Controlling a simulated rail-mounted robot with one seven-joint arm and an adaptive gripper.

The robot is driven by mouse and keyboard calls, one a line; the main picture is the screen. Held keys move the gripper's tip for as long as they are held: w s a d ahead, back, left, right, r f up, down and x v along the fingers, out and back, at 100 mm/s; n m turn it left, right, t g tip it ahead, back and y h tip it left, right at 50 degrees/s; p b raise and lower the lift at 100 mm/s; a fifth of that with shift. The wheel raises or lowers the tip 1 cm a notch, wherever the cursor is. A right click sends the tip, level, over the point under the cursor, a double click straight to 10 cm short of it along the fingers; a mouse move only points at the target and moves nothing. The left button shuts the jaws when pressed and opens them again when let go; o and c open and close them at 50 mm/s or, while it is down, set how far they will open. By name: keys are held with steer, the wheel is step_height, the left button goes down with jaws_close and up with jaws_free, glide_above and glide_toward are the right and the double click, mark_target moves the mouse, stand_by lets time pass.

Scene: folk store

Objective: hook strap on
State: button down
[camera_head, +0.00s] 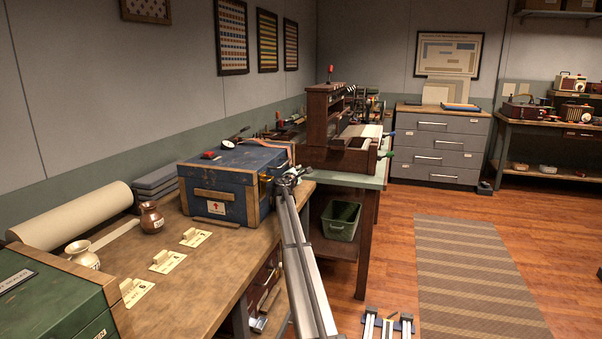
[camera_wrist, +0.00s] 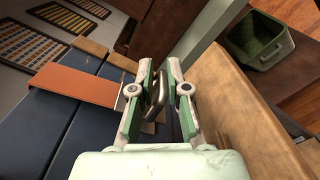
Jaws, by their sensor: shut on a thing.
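A blue crate (camera_head: 220,176) with wooden trim stands on the brown workbench near its right end. An orange-brown strap (camera_wrist: 75,82) lies across its blue top in the wrist view and ends at a dark metal loop (camera_wrist: 155,98). My gripper (camera_wrist: 159,84), with white and green fingers, is shut on this loop at the crate's edge. In the head view my gripper (camera_head: 287,181) is at the crate's right side, and my arm partly covers that side. I cannot make out a catch for the loop.
A red object (camera_head: 209,155) and a round gauge (camera_head: 228,144) rest on the crate top.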

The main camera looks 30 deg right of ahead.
steer(key=shift+f, duration=0.45)
steer(key=c, duration=1.2)
jaws_free()
steer(key=shift+c, duration=0.2)
steer(key=shift+f, duration=0.15)
steer(key=shift+r, duration=0.25)
steer(key=shift+a+r, duration=0.1)
steer(key=shift+a, duration=0.05)
steer(key=v, duration=1.2)
steer(key=shift+w, duration=0.1)
